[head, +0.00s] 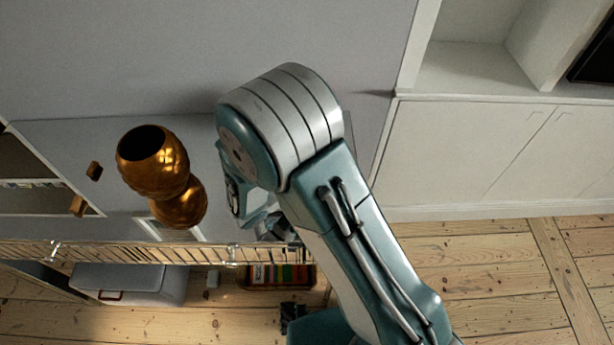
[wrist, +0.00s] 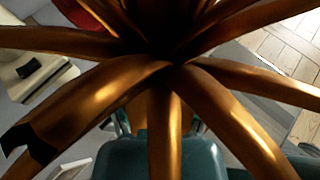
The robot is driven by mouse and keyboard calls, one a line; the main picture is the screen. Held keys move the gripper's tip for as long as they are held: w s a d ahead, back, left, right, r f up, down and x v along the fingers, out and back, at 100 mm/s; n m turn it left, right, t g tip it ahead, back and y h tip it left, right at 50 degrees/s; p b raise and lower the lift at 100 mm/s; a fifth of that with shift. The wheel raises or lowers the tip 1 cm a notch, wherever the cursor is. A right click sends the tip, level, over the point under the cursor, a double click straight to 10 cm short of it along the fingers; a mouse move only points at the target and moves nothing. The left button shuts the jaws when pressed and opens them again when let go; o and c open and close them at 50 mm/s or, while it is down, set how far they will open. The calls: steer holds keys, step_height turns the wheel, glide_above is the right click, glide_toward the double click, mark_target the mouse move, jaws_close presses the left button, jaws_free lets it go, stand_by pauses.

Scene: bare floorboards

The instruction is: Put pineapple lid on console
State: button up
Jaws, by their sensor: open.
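The pineapple lid (wrist: 95,95) fills most of the wrist view, its long golden leaves spreading close to the lens. I cannot make out the lid in the head view, where my arm may hide it. My gripper (head: 252,215) is open, below the bent arm joint in the head view. Its teal parts also show behind the leaves in the wrist view (wrist: 165,158); whether they touch the lid is unclear. A golden pineapple-shaped pot (head: 152,165) with a dark open top stands left of the gripper. Which surface is the console is not certain.
Another rounded golden piece (head: 180,207) adjoins the pot. A brass rail (head: 130,252) runs across the lower left, with books (head: 280,275) and a grey box (head: 130,284) below. White cabinets (head: 470,150) stand right; floorboards (head: 490,260) there are clear.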

steer(key=shift+d+r, duration=0.1)
steer(key=shift+r, duration=0.05)
steer(key=v, duration=1.2)
